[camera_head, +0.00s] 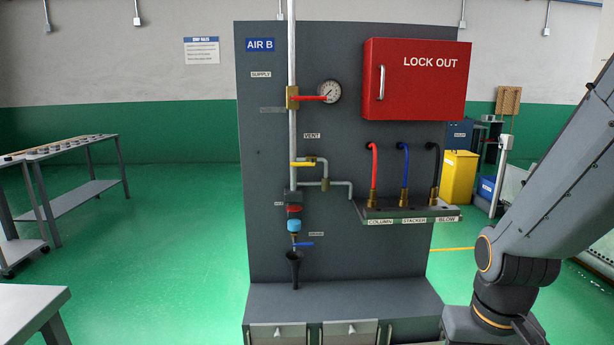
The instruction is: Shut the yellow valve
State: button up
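The yellow valve handle (302,164) is on the grey panel (340,80), below the VENT label. The handle lies about level, pointing right from the vertical pipe, with a brass body and a bent side pipe next to it. A red handle (312,98) sits higher on the same pipe, also level, by the gauge. A blue handle (303,244) sits lower, near the drain label, and points right. My arm comes in at the right edge, apart from the panel. My gripper is outside the frame.
A red LOCK OUT box (415,90) stands out from the panel at upper right. Red, blue and black hoses rise from a ledge (410,212) below it. The grey base (340,300) juts forward. A table (30,305) stands at lower left. Green floor (170,250) is clear left of the panel.

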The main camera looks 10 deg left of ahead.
aim_at(303, 165)
jog(key=u, duration=0.5)
jog(key=k, duration=0.6)
jog(key=u, duration=0.75)
jog(key=i, duration=1.35)
jog(key=z, duration=0.85)
